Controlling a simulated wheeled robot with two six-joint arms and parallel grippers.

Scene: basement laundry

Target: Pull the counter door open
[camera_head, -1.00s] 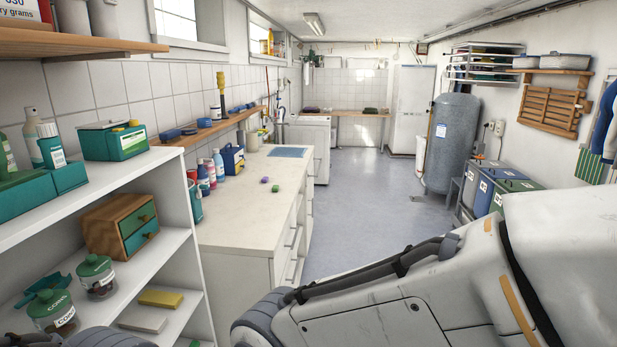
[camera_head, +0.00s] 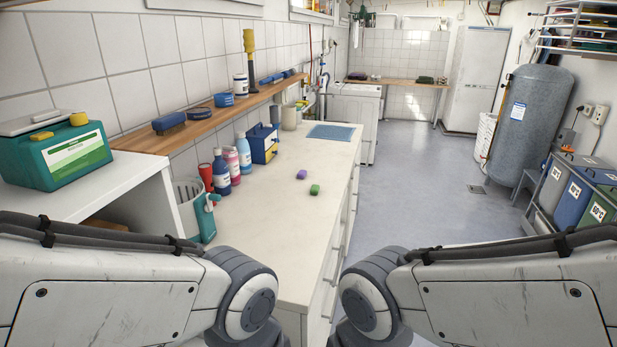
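The white counter (camera_head: 265,215) runs away from me along the left wall. Its front faces the aisle on the right and carries several bar handles (camera_head: 336,267), seen at a steep angle. I cannot tell which front panel is a door, and none looks open. My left arm comes in from the left and my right arm from the right, over the counter's near end and the floor. Both grippers are out of the picture, below the lower edge.
A white shelf unit (camera_head: 150,188) stands at the near left. Sorting bins (camera_head: 574,192) and a grey tank (camera_head: 534,125) line the right. The aisle floor (camera_head: 425,205) is clear.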

